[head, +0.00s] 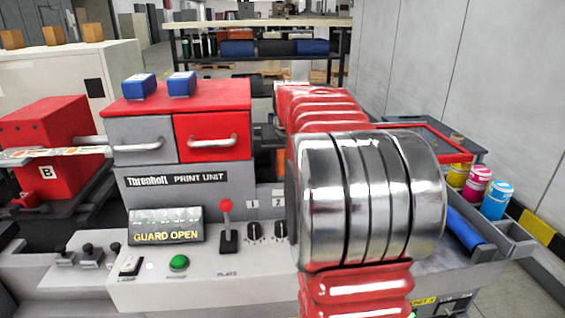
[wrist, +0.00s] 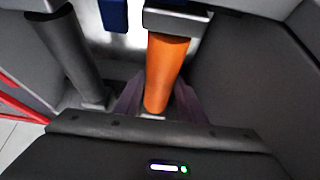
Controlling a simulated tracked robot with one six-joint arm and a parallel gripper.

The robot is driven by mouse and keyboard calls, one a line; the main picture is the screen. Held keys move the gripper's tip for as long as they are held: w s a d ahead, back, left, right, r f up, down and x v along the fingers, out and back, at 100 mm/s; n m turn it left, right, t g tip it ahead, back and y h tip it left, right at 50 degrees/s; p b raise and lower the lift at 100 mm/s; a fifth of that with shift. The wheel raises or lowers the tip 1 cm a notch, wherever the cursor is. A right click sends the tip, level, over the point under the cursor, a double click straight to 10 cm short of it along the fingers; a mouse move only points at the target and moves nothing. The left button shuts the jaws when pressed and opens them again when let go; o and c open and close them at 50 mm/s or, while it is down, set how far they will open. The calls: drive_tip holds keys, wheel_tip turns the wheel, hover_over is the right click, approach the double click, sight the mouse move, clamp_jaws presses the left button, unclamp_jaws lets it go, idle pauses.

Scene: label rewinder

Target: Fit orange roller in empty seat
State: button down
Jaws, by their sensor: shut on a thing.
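The orange roller (wrist: 166,70) stands out in the wrist view, its far end meeting a grey block (wrist: 172,22) at the top. My gripper (wrist: 157,98) has its dark fingers on both sides of the roller's near part and is shut on it. In the head view my red and silver arm hides the gripper and most of the work area; a small orange patch (head: 280,163) shows just left of the arm, and I cannot tell if it is the roller. I cannot make out the empty seat clearly.
A dark grey roller (wrist: 70,52) lies left of the orange one, and a dark wall (wrist: 255,75) is close on the right. The print unit (head: 185,180) with its lit "GUARD OPEN" panel (head: 166,226) stands left of my arm. Ink pots (head: 476,182) stand at right.

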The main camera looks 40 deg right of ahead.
drive_tip(key=shift+f, duration=0.1)
drive_tip(key=c, duration=1.4)
unclamp_jaws()
drive_tip(key=o, duration=0.4)
drive_tip(key=shift+c, duration=0.2)
drive_tip(key=shift+f, duration=0.15)
drive_tip(key=v, duration=1.4)
